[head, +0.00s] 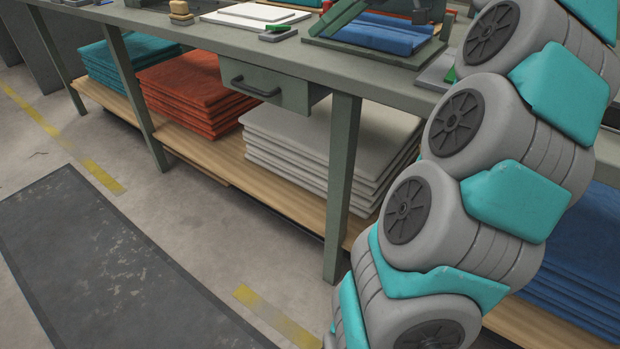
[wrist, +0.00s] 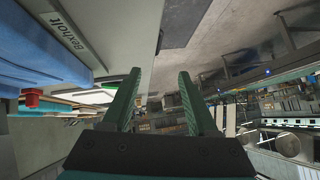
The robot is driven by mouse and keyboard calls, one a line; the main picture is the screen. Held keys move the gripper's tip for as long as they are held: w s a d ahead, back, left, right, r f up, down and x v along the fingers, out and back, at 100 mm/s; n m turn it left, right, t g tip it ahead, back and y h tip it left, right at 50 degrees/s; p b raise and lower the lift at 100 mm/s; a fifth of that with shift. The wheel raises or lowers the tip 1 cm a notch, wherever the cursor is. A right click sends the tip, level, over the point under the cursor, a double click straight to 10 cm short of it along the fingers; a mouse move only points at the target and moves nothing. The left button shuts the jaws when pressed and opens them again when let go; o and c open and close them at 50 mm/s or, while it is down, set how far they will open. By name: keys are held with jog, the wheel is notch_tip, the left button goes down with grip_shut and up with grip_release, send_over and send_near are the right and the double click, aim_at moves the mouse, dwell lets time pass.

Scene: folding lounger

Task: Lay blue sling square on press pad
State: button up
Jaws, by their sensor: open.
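A blue sling (head: 385,36) lies on the press (head: 340,18) at the top right of the head view. Its top is cut off and partly hidden by the press frame, so I cannot tell whether it lies square. The pad under it is mostly covered. In the wrist view, blue fabric (wrist: 48,58) shows at the left edge, beside a grey press part with lettering (wrist: 75,28). My gripper (wrist: 160,88) is open, with two green fingers apart and nothing between them. It is out of the head view, and the fabric lies to its left.
The workbench (head: 375,85) has a drawer (head: 265,88). White sheets (head: 255,14) lie on top. Its lower shelf holds teal (head: 125,60), orange (head: 195,90), white (head: 325,140) and blue (head: 590,260) stacks. The floor with a dark mat (head: 110,270) is clear. My arm covers the right.

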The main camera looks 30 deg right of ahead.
jog(key=s+a+f+m+g, duration=0.1)
jog(key=s+a+f+g, duration=0.25)
jog(key=a+f, duration=0.45)
jog(key=s+a+f+g, duration=0.2)
jog(key=s+a+f, duration=0.25)
jog(key=a, duration=0.75)
jog(key=s+a+f+m+g+h, duration=0.1)
jog(key=s+f+g+h, duration=0.1)
jog(key=s+f, duration=0.7)
jog(key=s+a+f+m+g+h, duration=0.1)
jog(key=s+f+m+h, duration=0.1)
jog(key=s+f, duration=0.7)
jog(key=s+h, duration=0.1)
jog(key=s, duration=0.2)
jog(key=shift+s+a+f+g+h, duration=0.15)
jog(key=shift+a+f+g+h, duration=0.1)
jog(key=shift+g+h, duration=0.15)
